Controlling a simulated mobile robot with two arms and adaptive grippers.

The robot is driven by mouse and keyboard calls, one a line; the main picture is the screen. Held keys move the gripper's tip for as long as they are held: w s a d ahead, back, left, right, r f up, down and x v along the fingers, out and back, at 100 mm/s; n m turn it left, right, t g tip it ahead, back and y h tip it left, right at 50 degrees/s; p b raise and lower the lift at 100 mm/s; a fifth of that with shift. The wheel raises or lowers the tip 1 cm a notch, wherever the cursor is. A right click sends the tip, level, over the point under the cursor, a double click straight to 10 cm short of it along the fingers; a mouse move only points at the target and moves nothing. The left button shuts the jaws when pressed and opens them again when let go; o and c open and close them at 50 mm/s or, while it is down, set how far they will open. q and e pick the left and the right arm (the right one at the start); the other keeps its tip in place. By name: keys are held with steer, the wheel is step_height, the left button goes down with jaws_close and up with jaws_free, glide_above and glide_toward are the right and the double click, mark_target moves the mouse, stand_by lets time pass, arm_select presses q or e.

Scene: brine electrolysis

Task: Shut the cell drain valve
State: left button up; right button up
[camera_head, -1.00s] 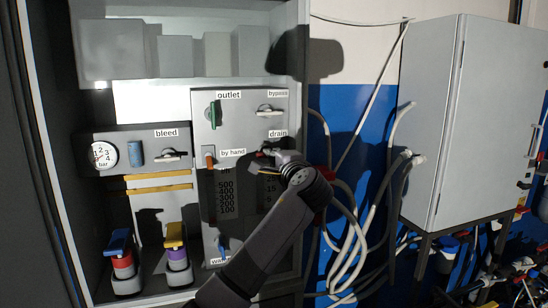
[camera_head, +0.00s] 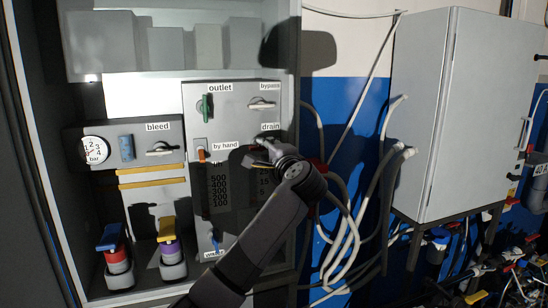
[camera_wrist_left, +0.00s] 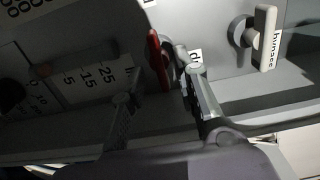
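The drain valve sits under the "drain" label on the right of the grey valve panel (camera_head: 232,112). In the head view my left gripper (camera_head: 258,152) is in front of it and largely hides it. In the left wrist view a red handle (camera_wrist_left: 159,60), beside a partly covered label, stands between the two fingers of my left gripper (camera_wrist_left: 163,92). The fingers are apart, with a visible gap around the handle; I cannot tell whether either touches it. My right gripper is not in view.
The white bypass handle (camera_head: 262,104) is just above the drain; it also shows in the left wrist view (camera_wrist_left: 265,38). A green outlet handle (camera_head: 207,107) and an orange by-hand handle (camera_head: 201,155) are to the left. Hoses (camera_head: 345,225) hang right of the cabinet.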

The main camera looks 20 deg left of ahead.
arm_select(q)
steer(key=v, duration=1.1)
steer(key=shift+d, duration=0.2)
